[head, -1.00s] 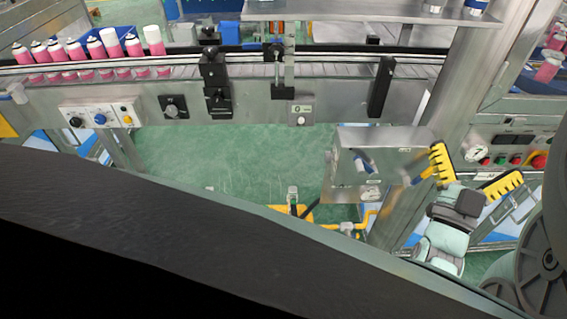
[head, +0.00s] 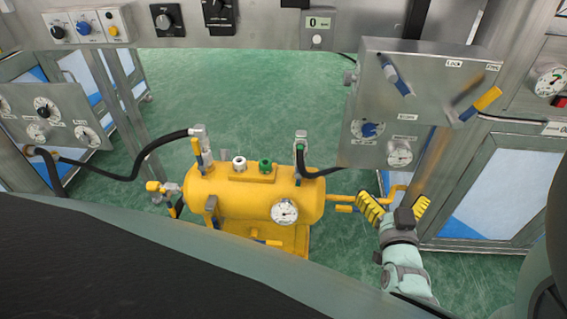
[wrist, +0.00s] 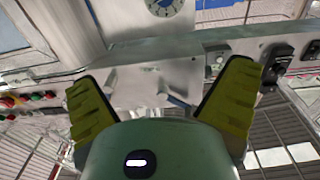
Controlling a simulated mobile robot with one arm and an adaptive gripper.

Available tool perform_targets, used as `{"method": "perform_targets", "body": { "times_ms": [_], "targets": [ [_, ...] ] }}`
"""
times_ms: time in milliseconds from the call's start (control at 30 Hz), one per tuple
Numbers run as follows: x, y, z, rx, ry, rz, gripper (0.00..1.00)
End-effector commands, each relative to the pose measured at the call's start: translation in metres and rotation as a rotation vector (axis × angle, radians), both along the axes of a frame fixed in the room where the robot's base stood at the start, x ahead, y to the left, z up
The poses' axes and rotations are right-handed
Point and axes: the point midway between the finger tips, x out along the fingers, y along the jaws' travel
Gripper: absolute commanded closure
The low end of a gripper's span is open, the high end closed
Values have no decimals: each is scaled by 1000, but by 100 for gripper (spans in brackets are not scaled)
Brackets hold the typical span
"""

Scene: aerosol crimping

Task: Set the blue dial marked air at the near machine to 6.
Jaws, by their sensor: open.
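A blue dial (head: 368,129) sits on the lower plate of the grey metal box at the right in the head view, left of a small round gauge (head: 398,153). Its lettering and setting are too small to read. Another blue knob (head: 85,28) is on the white control panels at the upper left. My gripper (head: 396,208) is below and right of the box's blue dial, apart from it, with its yellow fingers spread and nothing between them. In the wrist view my gripper (wrist: 160,90) is also open; a round scaled dial face (wrist: 164,5) is cut off at the top.
The grey metal box (head: 415,70) has a blue-handled lever (head: 396,77) and a yellow-handled one (head: 478,104). A yellow tank (head: 255,200) with a gauge, black hoses and a yellow pipe stands left of my gripper. Green floor lies open behind the tank.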

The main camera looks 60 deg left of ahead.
Motion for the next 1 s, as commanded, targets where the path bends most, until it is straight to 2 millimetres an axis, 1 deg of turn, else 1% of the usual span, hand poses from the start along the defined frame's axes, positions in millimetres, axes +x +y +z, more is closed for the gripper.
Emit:
{"method": "perform_targets", "body": {
  "times_ms": [33,133,267,367,600,800,1000],
  "targets": [
    [-3,3,-16,-10,7,14,0],
    [-5,5,-24,-23,18,25,0],
    [-2,10,-24,-26,19,28,0],
    [6,18,-23,-25,19,27,0],
    [32,50,-22,-21,16,27,0],
    [49,70,-24,-24,17,27,0],
    [58,80,-23,-25,20,26,0]
  ]
}}
